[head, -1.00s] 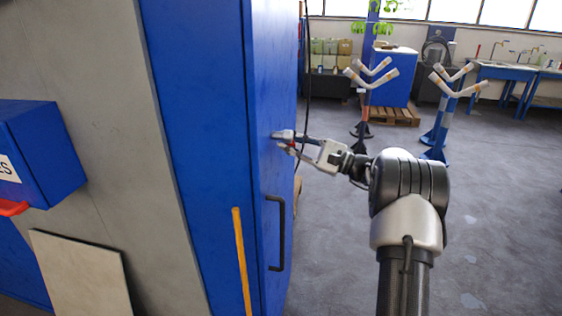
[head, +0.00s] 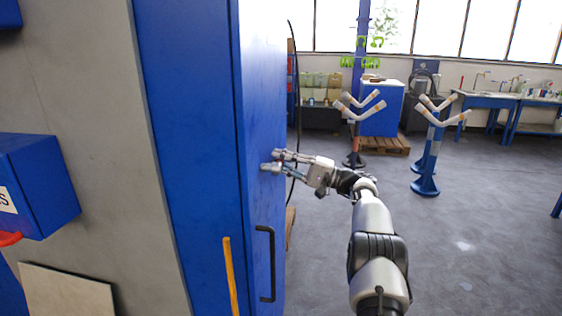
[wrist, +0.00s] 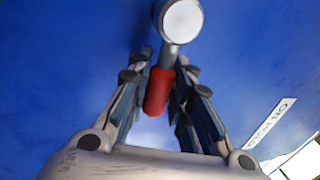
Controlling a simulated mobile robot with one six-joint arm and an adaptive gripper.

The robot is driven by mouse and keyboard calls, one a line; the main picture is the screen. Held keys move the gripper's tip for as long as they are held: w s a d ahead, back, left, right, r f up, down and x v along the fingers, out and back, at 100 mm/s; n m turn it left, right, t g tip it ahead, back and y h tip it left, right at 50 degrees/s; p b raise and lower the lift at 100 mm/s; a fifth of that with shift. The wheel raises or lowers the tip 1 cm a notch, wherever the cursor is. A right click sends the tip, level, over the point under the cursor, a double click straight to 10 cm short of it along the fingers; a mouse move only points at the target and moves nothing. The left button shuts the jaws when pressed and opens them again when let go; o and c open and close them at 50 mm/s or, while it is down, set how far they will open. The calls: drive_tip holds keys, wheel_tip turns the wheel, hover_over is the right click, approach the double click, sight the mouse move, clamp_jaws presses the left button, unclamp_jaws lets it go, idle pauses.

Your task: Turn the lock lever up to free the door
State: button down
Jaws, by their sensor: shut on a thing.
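The lock lever shows in the wrist view as a round white hub (wrist: 182,21) with a grey stem and a red grip (wrist: 158,92). The red grip points down and slightly left from the hub. My gripper (wrist: 163,65) has its two fingers on either side of the lever, shut on it around the stem and red grip. In the head view my gripper (head: 276,161) is at the blue door (head: 264,90), above the black door handle (head: 267,265). The lever is mostly hidden by the fingers there. The door looks closed.
A yellow strip (head: 231,278) runs on the cabinet's front. A blue box (head: 35,185) hangs on the grey wall at left. Blue posts with white arms (head: 427,150) stand at right. The floor (head: 465,225) right of my arm is clear.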

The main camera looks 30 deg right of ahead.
drive_tip(key=shift+r+n, duration=0.15)
drive_tip(key=shift+n, duration=0.15)
drive_tip(key=c, duration=1.4)
unclamp_jaws()
drive_tip(key=v, duration=0.7)
drive_tip(key=shift+s+d, duration=0.15)
drive_tip(key=shift+d, duration=0.05)
